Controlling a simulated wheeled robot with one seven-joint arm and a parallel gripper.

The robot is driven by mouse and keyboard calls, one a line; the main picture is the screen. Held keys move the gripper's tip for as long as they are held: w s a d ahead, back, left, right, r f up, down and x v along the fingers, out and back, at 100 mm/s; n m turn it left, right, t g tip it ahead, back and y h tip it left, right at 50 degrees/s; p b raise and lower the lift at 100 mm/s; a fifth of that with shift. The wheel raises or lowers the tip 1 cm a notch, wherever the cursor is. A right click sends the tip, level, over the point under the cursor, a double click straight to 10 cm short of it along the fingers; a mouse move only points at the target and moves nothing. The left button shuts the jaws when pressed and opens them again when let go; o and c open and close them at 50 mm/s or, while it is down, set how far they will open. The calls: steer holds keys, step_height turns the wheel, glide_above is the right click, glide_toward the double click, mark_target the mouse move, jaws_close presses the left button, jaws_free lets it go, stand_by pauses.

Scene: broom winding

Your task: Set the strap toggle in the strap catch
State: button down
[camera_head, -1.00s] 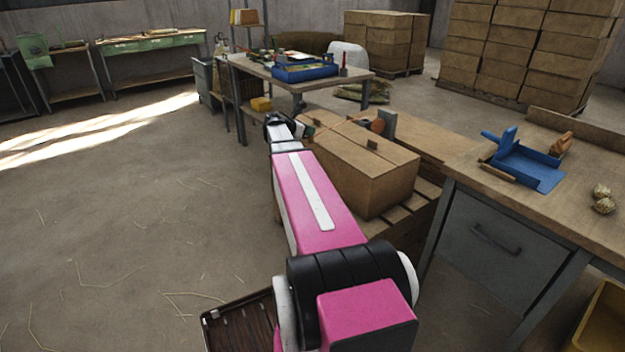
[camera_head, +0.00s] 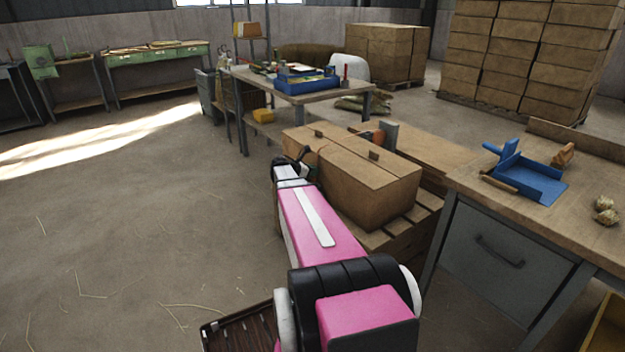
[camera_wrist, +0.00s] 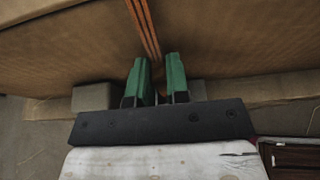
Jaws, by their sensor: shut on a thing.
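My gripper (camera_wrist: 156,84), with green fingers, is close against the side of a brown cardboard box (camera_wrist: 220,45) in the wrist view. An orange-brown strap (camera_wrist: 146,28) runs down the box to the gap between the fingers. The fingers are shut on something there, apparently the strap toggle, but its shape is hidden. In the head view the box (camera_head: 385,195) stands on a pallet, with my wrist at its left side; the fingertips are mostly hidden. Two small brown blocks stand on the box top, one at the back (camera_head: 319,133), one in front (camera_head: 374,155). I cannot tell which part is the strap catch.
The wooden pallet (camera_head: 405,228) lies under the box. A workbench with a grey drawer (camera_head: 500,255) and a blue tray (camera_head: 530,182) stands at the right. Another table (camera_head: 335,95) stands behind the box.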

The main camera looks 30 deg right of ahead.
mark_target(312, 178)
steer(key=shift+f, duration=1.9)
steer(key=shift+f, duration=0.1)
steer(key=c, duration=1.1)
jaws_free()
steer(key=v, duration=1.2)
steer(key=s+a+f+m+y, duration=0.2)
steer(key=s+a+m+y, duration=0.2)
steer(key=s+a+m, duration=0.2)
steer(key=s+a+f+m+g+y, duration=0.1)
steer(key=s+a+f+m+y, duration=0.2)
steer(key=s+a+m+y, duration=0.2)
steer(key=s+a+f+m+y, duration=0.2)
steer(key=s+a+m+y, duration=0.2)
steer(key=s+a+m, duration=0.4)
steer(key=s+a, duration=0.3)
steer(key=a, duration=0.1)
steer(key=shift+a+f+m+g, duration=0.25)
steer(key=shift+f+m+g, duration=0.05)
steer(key=shift+f+g, duration=0.1)
